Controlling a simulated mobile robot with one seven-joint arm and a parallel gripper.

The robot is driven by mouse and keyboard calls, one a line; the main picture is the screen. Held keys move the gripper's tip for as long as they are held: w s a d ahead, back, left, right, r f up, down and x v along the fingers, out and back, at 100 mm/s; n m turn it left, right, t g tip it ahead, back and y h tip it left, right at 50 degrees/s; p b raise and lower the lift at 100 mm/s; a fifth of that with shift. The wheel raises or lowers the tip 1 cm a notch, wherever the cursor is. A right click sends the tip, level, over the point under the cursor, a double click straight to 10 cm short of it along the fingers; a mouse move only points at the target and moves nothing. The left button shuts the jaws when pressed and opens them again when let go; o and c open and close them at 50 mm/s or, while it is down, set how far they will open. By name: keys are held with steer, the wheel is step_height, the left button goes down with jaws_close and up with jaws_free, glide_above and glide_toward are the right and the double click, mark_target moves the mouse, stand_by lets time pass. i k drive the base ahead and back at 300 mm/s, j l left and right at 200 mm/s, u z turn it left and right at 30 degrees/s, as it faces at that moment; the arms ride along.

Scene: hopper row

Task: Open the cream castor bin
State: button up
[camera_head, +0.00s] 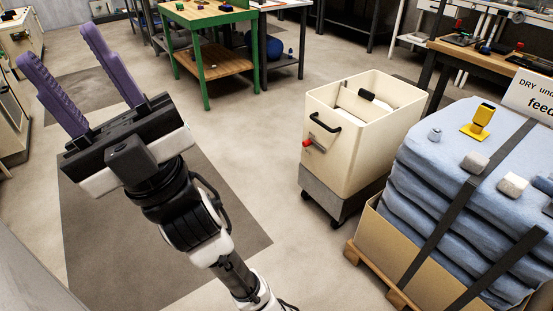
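The cream castor bin (349,164) stands upright on the floor right of centre, on a grey base with dark castors. A black bar handle (325,122) and a red-ended lever (308,143) are on its left-facing side. Inside its rim are pale surfaces and a small black piece (375,97); I cannot tell whether these belong to a lid or to contents. My gripper (55,44) is at the upper left, well apart from the bin. Its two purple fingers are spread, with nothing between them.
A strapped stack of blue sacks (430,170) on a wooden pallet (380,270) stands close to the bin's right. A green-framed table (205,50) is behind. A wooden bench (480,55) is at the back right. Floor left of the bin is clear.

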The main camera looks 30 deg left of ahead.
mark_target(357, 161)
steer(key=u, duration=0.5)
steer(key=i+j+z, duration=0.1)
steer(key=i+j, duration=0.5)
steer(key=i, duration=0.25)
steer(key=z, duration=0.05)
